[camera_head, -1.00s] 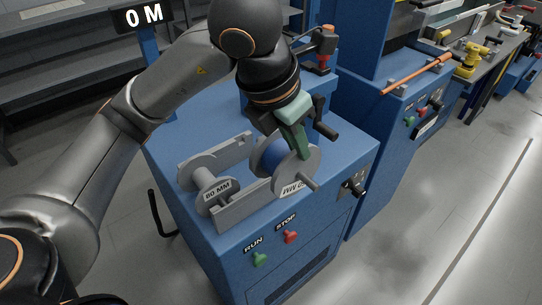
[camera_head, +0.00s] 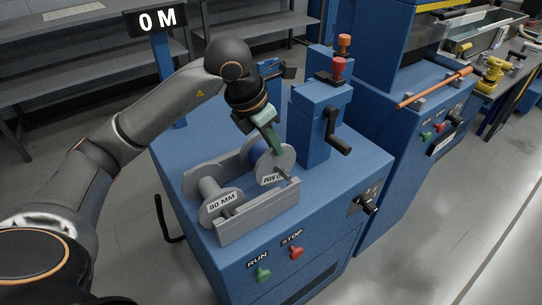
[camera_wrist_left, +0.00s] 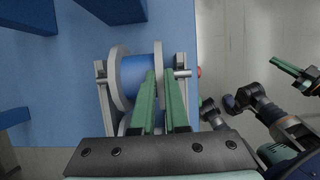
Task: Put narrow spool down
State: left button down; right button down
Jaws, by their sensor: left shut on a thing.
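My left gripper (camera_head: 275,148) is shut on the near flange of a blue-cored spool (camera_wrist_left: 135,75). In the head view this spool (camera_head: 265,160) shows a grey flange with an upside-down MM label, its number unclear. A grey spool (camera_head: 212,193) marked 80 MM stands beside it to the left. Both are between the rails of a grey cradle (camera_head: 258,216) on the blue machine. The held spool's shaft stub (camera_wrist_left: 183,73) overlaps the near rail in the wrist view; whether it rests there I cannot tell. My right gripper (camera_wrist_left: 296,72) appears only in the wrist view, away from the cradle.
A blue post with a black crank (camera_head: 338,138) and red-orange knobs stands right of the cradle. RUN (camera_head: 264,275) and STOP (camera_head: 296,253) buttons are on the machine's front. A 0 M display (camera_head: 156,17) stands behind.

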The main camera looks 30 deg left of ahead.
aim_at(271, 156)
pick_arm(q)
jog(key=shift+w+a+f, duration=0.1)
jog(key=shift+a+f, duration=0.05)
jog(key=shift+f, duration=0.05)
jog(key=f, duration=0.3)
jog(key=shift+w+a+f, duration=0.15)
jog(key=shift+a, duration=0.15)
jog(key=shift+f, duration=0.25)
jog(key=shift+f+b, duration=0.15)
jog(key=shift+b, duration=0.15)
jog(key=c, duration=0.9)
grip_release()
